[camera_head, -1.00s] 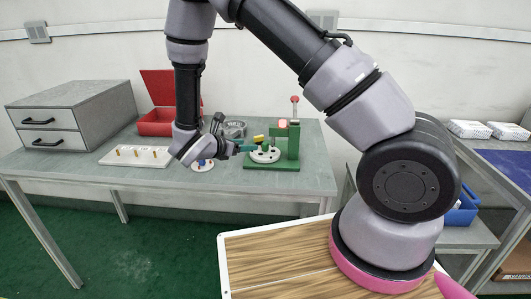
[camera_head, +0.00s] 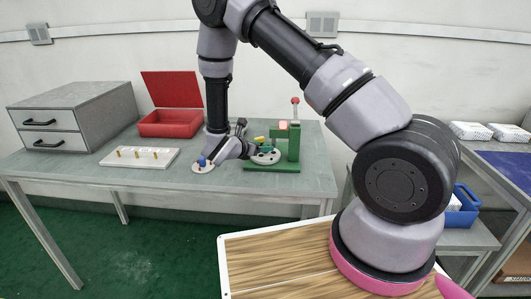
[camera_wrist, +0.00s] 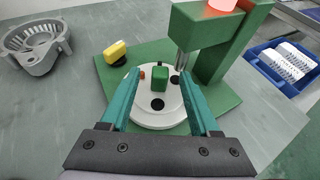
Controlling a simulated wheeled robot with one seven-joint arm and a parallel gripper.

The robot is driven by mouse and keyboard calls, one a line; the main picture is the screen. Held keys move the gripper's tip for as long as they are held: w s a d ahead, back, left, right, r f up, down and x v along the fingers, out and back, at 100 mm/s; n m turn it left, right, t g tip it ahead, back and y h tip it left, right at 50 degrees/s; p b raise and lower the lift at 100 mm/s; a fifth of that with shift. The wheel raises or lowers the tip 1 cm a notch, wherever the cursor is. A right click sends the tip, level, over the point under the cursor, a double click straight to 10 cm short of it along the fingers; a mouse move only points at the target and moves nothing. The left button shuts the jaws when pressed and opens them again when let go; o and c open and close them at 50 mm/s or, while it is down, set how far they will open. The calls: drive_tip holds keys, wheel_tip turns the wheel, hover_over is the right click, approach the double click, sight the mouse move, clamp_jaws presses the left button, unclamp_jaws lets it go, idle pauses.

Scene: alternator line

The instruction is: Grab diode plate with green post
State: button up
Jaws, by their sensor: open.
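The diode plate (camera_wrist: 145,113) is a white disc with a green post (camera_wrist: 159,78) standing up from it, plus black spots and a small orange-red piece. It rests on the green base of a press fixture (camera_wrist: 228,92). In the head view the plate (camera_head: 266,158) shows beside my gripper, partly hidden. My gripper (camera_wrist: 160,80) is open, its two teal fingers on either side of the green post. In the head view my gripper (camera_head: 262,148) reaches in from the left, above the table.
The green press column (camera_wrist: 208,40) with a red-lit top stands close on the right of the fingers. A yellow-topped button (camera_wrist: 115,52) is at the left. A grey housing (camera_wrist: 35,45) lies further left.

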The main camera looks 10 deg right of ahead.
clamp_jaws()
